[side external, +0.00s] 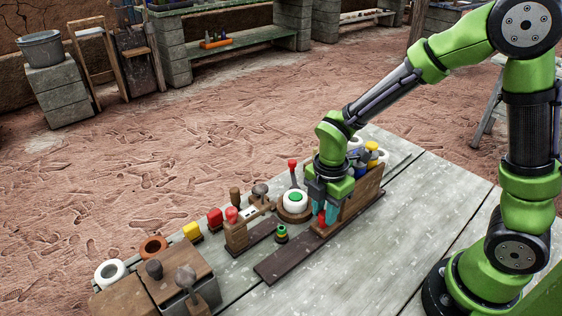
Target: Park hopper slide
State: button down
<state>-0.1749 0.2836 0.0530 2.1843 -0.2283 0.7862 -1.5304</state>
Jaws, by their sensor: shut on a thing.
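My gripper (325,212) points down over the table, its cyan fingers shut on a small red handle (321,221). The handle is at the near left end of a wooden hopper-like box (362,196), and the fingers hide part of it. The box stands at the far right end of a dark flat rail (287,260) that runs toward the front left. I cannot tell whether the handle is joined to the box. Bottle-like things with yellow, white and blue parts (372,151) show behind or in the box.
A round wooden base with a white and green button (295,198) and a red-knobbed lever (292,166) stand just left of my gripper. A small green-yellow ringed piece (281,233) is nearby. Blocks, knobs and rings line the left end. The table's right front (400,245) is clear.

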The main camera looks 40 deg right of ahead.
jog(key=shift+d, duration=1.2)
jog(key=c, duration=0.8)
grip_release()
jog(key=shift+c, duration=0.2)
jog(key=shift+a, duration=0.1)
notch_tip(320, 180, up, 17)
